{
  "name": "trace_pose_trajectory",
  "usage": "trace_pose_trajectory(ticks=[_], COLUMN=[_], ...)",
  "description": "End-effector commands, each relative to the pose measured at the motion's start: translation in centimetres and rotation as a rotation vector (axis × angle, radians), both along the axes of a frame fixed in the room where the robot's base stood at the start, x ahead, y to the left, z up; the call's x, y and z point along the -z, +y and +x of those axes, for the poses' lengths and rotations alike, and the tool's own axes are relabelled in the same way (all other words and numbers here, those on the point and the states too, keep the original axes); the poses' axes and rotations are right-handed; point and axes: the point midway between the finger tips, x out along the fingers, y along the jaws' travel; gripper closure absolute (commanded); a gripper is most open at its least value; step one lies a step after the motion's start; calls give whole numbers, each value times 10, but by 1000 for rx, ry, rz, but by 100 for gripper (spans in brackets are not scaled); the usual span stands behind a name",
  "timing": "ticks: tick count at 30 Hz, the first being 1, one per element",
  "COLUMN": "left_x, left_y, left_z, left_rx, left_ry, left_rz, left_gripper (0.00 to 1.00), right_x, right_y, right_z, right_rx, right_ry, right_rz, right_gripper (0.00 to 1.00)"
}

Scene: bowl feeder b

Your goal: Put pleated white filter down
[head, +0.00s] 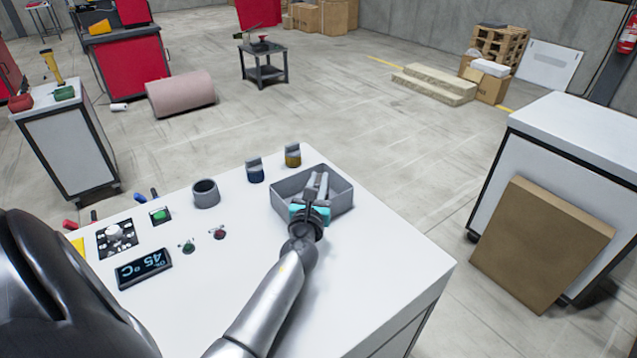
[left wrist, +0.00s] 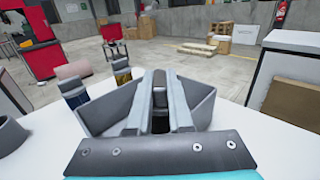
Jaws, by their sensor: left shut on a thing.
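My left gripper (head: 317,190) is over the grey open bin (head: 340,205) on the white worktop, its fingers reaching inside the bin's outline. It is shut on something. In the left wrist view the two pale grey fingers (left wrist: 160,88) stand close together between the bin walls. The held thing is mostly hidden by the fingers; its white colour and pleats cannot be made out, but I take it as the pleated white filter. I cannot tell whether it touches the bin floor. My right gripper is not in view.
Behind the bin stand a blue-banded jar (head: 255,170) and a yellow-banded jar (head: 293,155). A grey cup (head: 206,193) is left of them. A display reading 45 °C (head: 145,268), knobs and a green button (head: 160,215) are at left. The worktop right of my arm is clear.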

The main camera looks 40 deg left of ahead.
Motion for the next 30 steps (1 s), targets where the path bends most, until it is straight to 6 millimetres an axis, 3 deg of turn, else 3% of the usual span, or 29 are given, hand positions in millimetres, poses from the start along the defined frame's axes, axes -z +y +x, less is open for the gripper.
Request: trace_pose_trajectory(ticks=[14,15,21,30], left_x=[12,12,12,11], left_y=[0,0,0,0], left_z=[0,0,0,0], left_rx=[1,1,0,0], left_ry=[0,1,0,0], left_rz=[0,0,0,0], left_gripper=[100,77,55,52], right_x=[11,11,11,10], right_y=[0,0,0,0], right_z=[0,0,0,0], right_rx=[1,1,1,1], right_ry=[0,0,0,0], right_rz=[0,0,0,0], right_gripper=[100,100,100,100])
